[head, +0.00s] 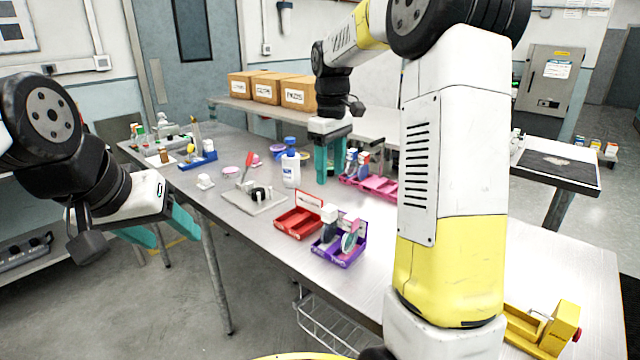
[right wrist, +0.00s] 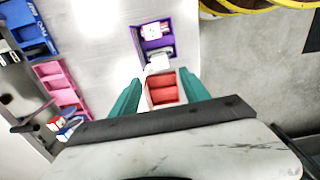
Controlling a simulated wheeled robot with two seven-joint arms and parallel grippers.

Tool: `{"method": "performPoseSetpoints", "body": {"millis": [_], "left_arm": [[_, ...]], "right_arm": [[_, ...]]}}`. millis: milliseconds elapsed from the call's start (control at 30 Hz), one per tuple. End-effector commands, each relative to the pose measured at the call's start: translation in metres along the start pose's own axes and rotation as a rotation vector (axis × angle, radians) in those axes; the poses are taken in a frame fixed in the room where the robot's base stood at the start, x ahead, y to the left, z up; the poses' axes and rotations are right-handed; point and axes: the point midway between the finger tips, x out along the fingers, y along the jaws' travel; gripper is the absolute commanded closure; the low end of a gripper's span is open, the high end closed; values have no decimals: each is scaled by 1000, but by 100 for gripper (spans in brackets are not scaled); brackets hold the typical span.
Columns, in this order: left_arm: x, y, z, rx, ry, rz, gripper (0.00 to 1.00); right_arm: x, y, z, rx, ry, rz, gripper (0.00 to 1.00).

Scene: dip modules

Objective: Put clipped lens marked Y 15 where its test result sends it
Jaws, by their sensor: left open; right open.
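The purple tray (head: 340,262) holds a pale round lens (head: 350,238) and a dark clip with a white block on top (head: 329,214). I cannot read Y 15 on any of them. The red tray (head: 298,224) beside it looks empty, and it also shows between my fingers in the right wrist view (right wrist: 166,90). The pink tray (head: 378,188) holds small white, blue and red items. My right gripper (head: 329,160) is open and empty above the table, behind the red tray. My left gripper (head: 160,232) is open and empty, off the table's near edge.
A white bottle with a blue cap (head: 291,168) stands left of my right gripper. A grey fixture with a red handle (head: 252,196) lies left of the red tray. A yellow holder (head: 540,330) is at the front right. Boxes (head: 298,94) stand at the back.

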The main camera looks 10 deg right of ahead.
Motion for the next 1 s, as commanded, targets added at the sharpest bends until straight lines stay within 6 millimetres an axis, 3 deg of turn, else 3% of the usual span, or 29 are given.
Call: {"method": "performPoseSetpoints", "body": {"millis": [167, 400, 700, 1000], "left_arm": [[0, 0, 0, 0, 0, 0, 43], [0, 0, 0, 0, 0, 0, 43], [0, 0, 0, 0, 0, 0, 43], [0, 0, 0, 0, 0, 0, 43]], "right_arm": [[-23, -18, 20, 65, 63, 20, 46], [-54, -83, 85, 295, 269, 53, 46], [-41, -156, 152, 563, 513, 38, 46], [-28, -176, 168, 648, 587, 21, 46]]}}
